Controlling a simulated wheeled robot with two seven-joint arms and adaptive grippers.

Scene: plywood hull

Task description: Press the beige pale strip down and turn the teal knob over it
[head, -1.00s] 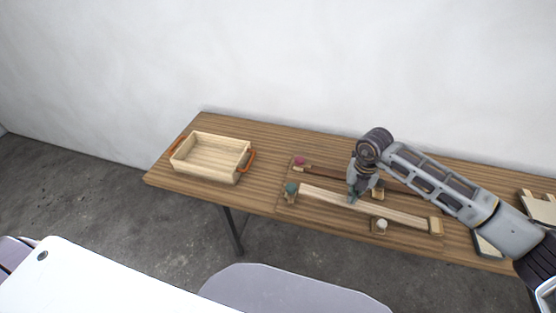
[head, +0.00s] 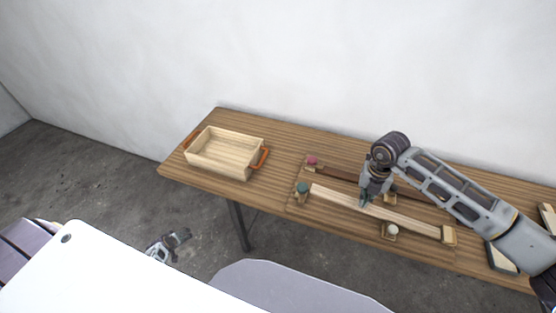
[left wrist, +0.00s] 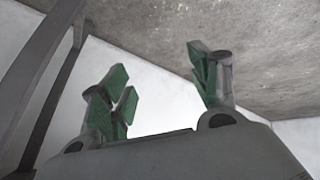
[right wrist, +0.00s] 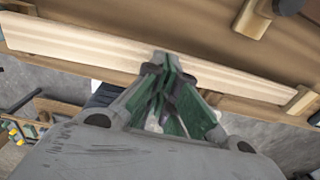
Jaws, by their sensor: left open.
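The beige pale strip (head: 410,222) lies along the front of a wooden board on the table; it also crosses the right wrist view (right wrist: 80,42). The teal knob (head: 302,188) stands at the strip's left end; I cannot tell whether it overlaps the strip. My right gripper (head: 364,203) is shut with its fingertips down at the middle of the strip, seemingly touching it. In the right wrist view its fingers (right wrist: 168,62) are together, with nothing visible between them. My left gripper (head: 178,239) is open and empty, low in front of the table; its spread fingers show in the left wrist view (left wrist: 160,85).
A dark brown strip (head: 345,175) with a pink knob (head: 312,161) lies behind the pale strip. A white knob (head: 392,230) sits in front of it. A wooden tray (head: 225,150) with orange handles stands at the table's left. A white surface (head: 130,275) fills the lower left.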

